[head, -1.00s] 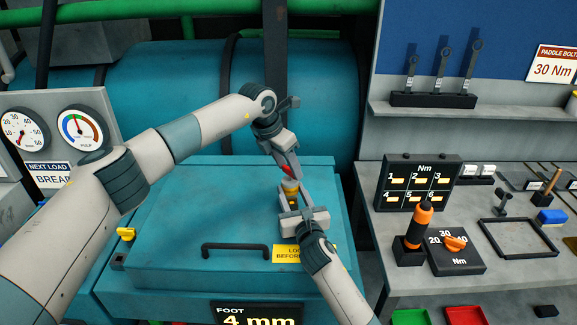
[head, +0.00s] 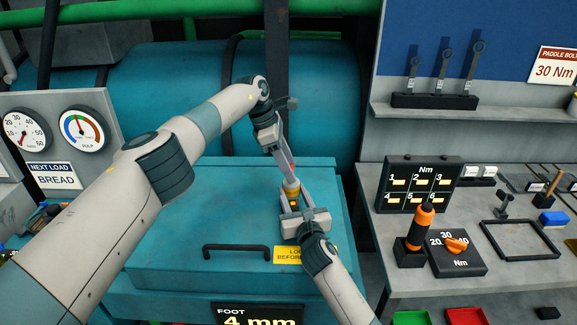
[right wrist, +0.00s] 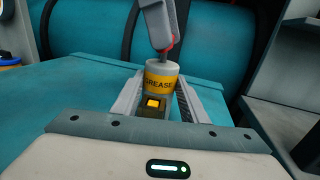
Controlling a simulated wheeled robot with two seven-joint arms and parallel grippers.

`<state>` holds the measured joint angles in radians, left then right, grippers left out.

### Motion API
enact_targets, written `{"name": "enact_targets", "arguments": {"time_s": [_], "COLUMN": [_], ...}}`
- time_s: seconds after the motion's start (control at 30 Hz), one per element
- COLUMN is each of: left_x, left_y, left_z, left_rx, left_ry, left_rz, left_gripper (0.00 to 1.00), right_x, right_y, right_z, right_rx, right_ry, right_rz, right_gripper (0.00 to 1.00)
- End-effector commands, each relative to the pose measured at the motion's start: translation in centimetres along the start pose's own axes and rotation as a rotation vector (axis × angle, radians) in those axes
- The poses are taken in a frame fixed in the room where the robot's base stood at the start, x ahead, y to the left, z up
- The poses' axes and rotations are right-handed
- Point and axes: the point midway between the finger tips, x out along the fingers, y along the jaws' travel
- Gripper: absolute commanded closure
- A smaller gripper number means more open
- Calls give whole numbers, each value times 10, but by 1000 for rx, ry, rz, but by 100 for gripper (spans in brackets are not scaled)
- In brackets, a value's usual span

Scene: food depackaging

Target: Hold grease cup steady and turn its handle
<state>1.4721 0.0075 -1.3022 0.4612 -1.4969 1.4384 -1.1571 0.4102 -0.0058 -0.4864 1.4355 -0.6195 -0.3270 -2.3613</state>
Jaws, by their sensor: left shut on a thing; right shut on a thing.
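The grease cup (head: 291,188), a small pale cylinder with a yellow band, stands upright above the teal lid. In the right wrist view, its band (right wrist: 161,82) reads GREASE. My right gripper (head: 292,204) reaches from below with its two fingers on either side of the cup, shut on it. My left gripper (head: 287,166) comes down from above and is shut at the cup's top. In the right wrist view, a little red of the handle (right wrist: 167,48) shows by the left gripper's tips; the rest of the handle is hidden.
The teal lid (head: 180,220) has a black bar handle (head: 235,250) and a yellow label (head: 288,254). A teal drum (head: 180,90) lies behind. On the right bench (head: 375,230) stand an orange-and-black tool (head: 420,225), a torque dial (head: 457,250) and a numbered panel (head: 416,184).

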Motion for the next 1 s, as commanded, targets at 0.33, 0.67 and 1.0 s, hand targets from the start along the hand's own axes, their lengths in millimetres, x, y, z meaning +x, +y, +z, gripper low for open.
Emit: {"name": "enact_targets", "arguments": {"time_s": [0.33, 0.67, 1.0], "left_x": [0, 0, -1], "left_y": [0, 0, 0], "left_z": [-1, -1, 0], "left_rx": [38, 37, 36], "left_ry": [0, 0, -1], "left_rz": [-13, -13, -13], "left_gripper": [76, 39, 34], "right_x": [0, 0, 0], "right_y": [0, 0, 0], "right_z": [-1, -1, -1], "right_rx": [-1, 0, 0], "right_ry": [1, 1, 1], "right_rz": [0, -1, -1], "right_gripper": [94, 94, 94]}}
